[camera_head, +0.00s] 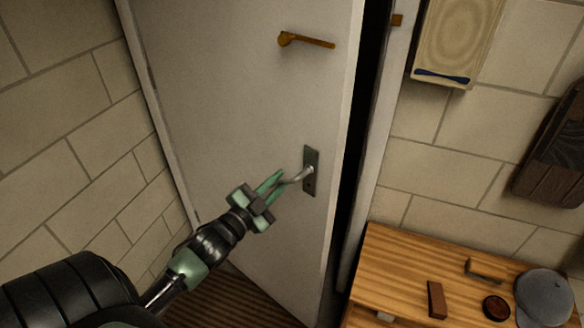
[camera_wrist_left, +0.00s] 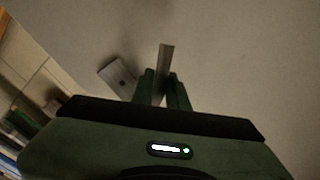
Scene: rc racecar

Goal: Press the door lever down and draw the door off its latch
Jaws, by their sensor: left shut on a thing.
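The white door (camera_head: 230,110) stands ajar, with a dark gap along its right edge. Its metal lever (camera_head: 297,177) juts left from a dark lock plate (camera_head: 311,171) and tilts down toward its free end. My left gripper (camera_head: 274,188) is shut on the free end of the lever. In the left wrist view the lever (camera_wrist_left: 166,62) runs between the two green fingers (camera_wrist_left: 162,88), and the plate (camera_wrist_left: 117,77) lies to its left. My right gripper is not in view.
A brown latch handle (camera_head: 306,41) is higher on the door. The door frame (camera_head: 378,130) stands right of the gap. A wooden cabinet (camera_head: 395,262) at the lower right holds a grey cap (camera_head: 544,297) and small items. A wooden box (camera_head: 457,40) hangs on the wall.

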